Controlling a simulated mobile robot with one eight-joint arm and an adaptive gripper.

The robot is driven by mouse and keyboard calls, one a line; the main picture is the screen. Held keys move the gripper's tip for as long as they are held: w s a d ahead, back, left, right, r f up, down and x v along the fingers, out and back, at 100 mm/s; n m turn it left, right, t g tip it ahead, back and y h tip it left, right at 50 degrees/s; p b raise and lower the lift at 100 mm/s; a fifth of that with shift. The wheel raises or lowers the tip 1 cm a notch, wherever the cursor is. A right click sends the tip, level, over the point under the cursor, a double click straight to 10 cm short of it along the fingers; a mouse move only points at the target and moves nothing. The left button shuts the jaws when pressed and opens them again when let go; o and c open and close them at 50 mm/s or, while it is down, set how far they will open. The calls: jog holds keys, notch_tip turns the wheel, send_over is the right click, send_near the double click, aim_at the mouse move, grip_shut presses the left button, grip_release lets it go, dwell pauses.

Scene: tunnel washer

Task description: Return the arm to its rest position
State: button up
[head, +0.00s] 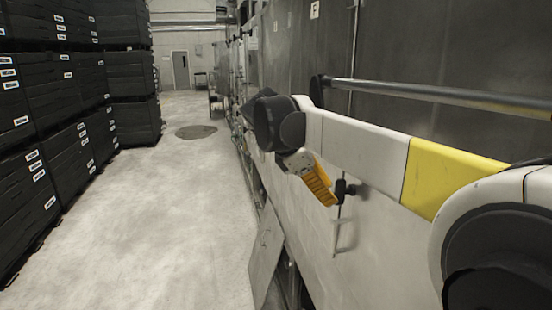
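My arm reaches from the right edge toward the middle of the head view, bends at a dark joint and folds back down to the right. Past the joint is a short orange-yellow section. The small dark shape (345,189) at its end appears to be my gripper, close in front of the washer's pale side panel (375,235). It is too small to show its fingers or whether it holds anything. I cannot tell whether it touches the panel.
A metal rail (430,96) runs along the washer above my arm. A thin handle (345,238) is on the panel below. A flat panel (266,258) leans at the washer's foot. Stacked black crates (60,110) line the left. The floor aisle (160,220) between is clear.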

jog(key=s+d+f+m+t+y+b, duration=0.1)
jog(key=s+f+m+y+b, duration=0.1)
jog(key=s+f+m+b, duration=0.3)
jog(key=s+d+f+m+t+y+b, duration=0.2)
jog(key=s+f+m+b, duration=0.4)
jog(key=s+f, duration=0.6)
jog(key=s+d+f+m+t+y+b, duration=0.1)
jog(key=s+f+m+b, duration=0.5)
jog(key=f, duration=1.4)
jog(key=s+t+y+b, duration=0.1)
jog(key=s+y+b, duration=0.1)
jog(key=b, duration=0.1)
jog(key=shift+s+d+f, duration=0.2)
jog(key=shift+d+f, duration=0.1)
jog(key=shift+d, duration=0.1)
jog(key=shift+o, duration=0.4)
